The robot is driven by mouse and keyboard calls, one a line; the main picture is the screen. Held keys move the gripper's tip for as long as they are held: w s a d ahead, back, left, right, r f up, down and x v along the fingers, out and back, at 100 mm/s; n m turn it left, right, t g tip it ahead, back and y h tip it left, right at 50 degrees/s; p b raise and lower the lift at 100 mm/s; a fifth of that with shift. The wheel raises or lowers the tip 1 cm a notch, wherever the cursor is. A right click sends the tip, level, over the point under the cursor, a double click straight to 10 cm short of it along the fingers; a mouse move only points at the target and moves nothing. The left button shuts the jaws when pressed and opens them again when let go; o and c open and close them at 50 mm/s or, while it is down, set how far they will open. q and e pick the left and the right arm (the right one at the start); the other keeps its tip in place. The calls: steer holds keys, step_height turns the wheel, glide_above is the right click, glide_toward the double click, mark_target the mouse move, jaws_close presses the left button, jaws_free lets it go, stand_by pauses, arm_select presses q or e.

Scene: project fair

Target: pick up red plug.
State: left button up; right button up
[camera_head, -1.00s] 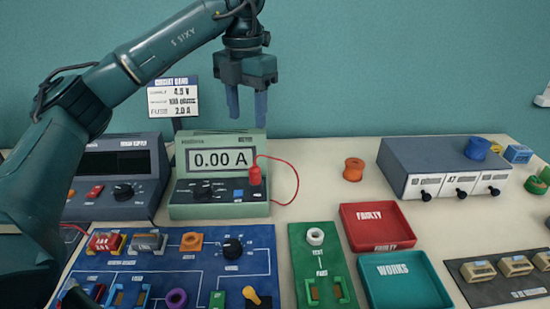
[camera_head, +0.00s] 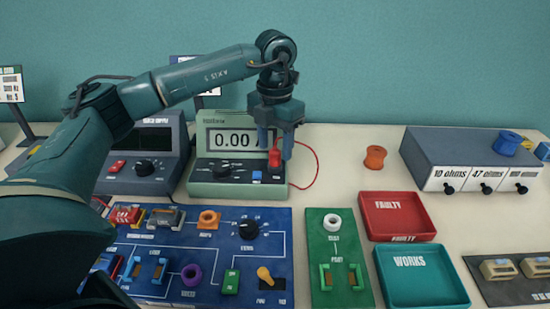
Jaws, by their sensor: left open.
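The red plug (camera_head: 274,158) stands upright at the right side of the green ammeter (camera_head: 208,182), with a red wire curving off to its right. The ammeter display reads 0.00, its right end covered by a finger. My left gripper (camera_head: 275,150) points down over the plug, open. One finger shows on each side of the plug's upper part; I cannot tell whether they touch it. My right gripper is not in view.
A blue circuit board (camera_head: 200,255) lies in front of the ammeter, and a dark power supply (camera_head: 150,165) stands left of it. An orange spool (camera_head: 375,157), a red tray (camera_head: 428,222), a teal tray (camera_head: 458,290) and a grey resistor box (camera_head: 465,150) stand to the right.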

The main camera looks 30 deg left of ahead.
arm_select(q)
steer(key=shift+f, duration=0.6)
jaws_close()
steer(key=shift+r, duration=0.1)
